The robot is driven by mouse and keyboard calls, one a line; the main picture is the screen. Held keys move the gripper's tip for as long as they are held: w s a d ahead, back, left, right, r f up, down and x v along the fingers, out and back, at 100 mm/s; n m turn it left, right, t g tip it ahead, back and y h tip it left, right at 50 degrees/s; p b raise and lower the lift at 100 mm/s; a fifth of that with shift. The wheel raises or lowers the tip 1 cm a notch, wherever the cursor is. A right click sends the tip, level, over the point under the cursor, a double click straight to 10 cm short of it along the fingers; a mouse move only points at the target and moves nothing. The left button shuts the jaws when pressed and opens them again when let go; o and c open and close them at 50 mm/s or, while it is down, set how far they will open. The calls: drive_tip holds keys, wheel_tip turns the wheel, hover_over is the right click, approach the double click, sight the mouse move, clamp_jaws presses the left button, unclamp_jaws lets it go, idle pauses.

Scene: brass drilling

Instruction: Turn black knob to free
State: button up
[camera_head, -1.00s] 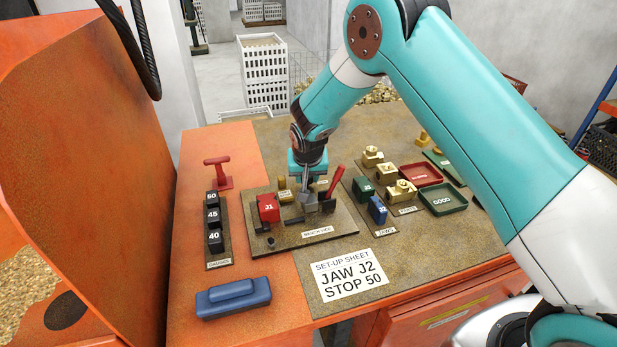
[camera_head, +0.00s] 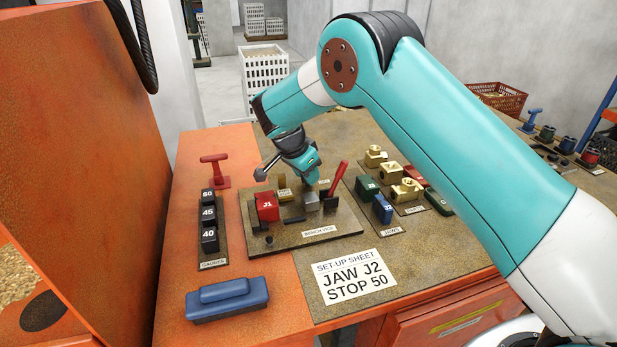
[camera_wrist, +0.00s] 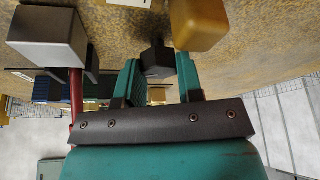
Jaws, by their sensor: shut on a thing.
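The black knob (camera_wrist: 156,60) shows in the wrist view between my gripper's two teal fingers (camera_wrist: 156,82), which are shut on it. In the head view my gripper (camera_head: 311,178) reaches down, tilted, behind the grey block on the bench vice (camera_head: 340,222); the knob is hidden there. In the wrist view a brass block (camera_wrist: 200,22) is to the right of the knob and a grey block (camera_wrist: 46,38) to the left. The brass block also shows in the head view (camera_head: 284,188), as does the grey block (camera_head: 311,202). I cannot read the knob's setting.
The red J1 jaw (camera_head: 266,207) and red lever (camera_head: 338,176) stand on the vice. Gauges 50, 45 and 40 (camera_head: 208,218) and a red T-handle (camera_head: 215,170) are to the left. Jaws J3 and J2 (camera_head: 382,209) are to the right. The set-up sheet (camera_head: 352,275) lies in front.

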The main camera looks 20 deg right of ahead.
drive_tip(key=m+g+b, duration=0.1)
drive_tip(key=m, duration=0.3)
drive_tip(key=shift+m+g, duration=0.3)
drive_tip(key=shift+g, duration=0.1)
drive_tip(key=shift+w, duration=0.1)
drive_tip(key=o, duration=0.9)
drive_tip(key=shift+o, duration=0.2)
drive_tip(key=shift+r, duration=0.1)
